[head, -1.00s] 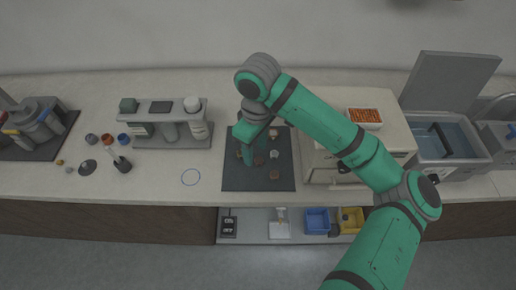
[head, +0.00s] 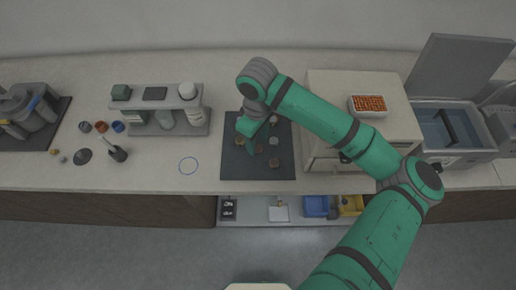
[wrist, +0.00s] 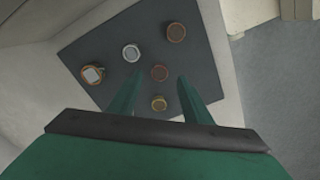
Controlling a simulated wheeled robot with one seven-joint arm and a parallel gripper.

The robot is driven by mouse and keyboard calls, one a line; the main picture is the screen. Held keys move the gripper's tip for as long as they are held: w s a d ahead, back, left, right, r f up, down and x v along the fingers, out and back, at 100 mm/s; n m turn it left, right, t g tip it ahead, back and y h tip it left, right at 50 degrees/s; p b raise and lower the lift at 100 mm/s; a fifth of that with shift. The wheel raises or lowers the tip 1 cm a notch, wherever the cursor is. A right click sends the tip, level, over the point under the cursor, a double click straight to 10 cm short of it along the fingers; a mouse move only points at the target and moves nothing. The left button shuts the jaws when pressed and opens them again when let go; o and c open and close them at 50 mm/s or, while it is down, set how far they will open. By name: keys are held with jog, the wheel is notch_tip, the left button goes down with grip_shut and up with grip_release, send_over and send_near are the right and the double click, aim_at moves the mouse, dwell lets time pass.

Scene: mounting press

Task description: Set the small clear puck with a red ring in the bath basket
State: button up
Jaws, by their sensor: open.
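Several small round pucks lie on a dark mat (head: 230,170). I cannot tell for certain which is the clear one with the red ring. My gripper (wrist: 158,84) is open and empty above the mat. The dark basket (head: 447,126) sits in the open bath at right.
A drawer cabinet (head: 325,100) with a tray of orange bits (head: 369,104) stands between mat and bath. The bath's lid (head: 458,68) is raised. A bottle rack (head: 145,105) stands left of the mat.

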aim_at(258, 148)
jog(key=shift+f, duration=1.55)
grip_shut()
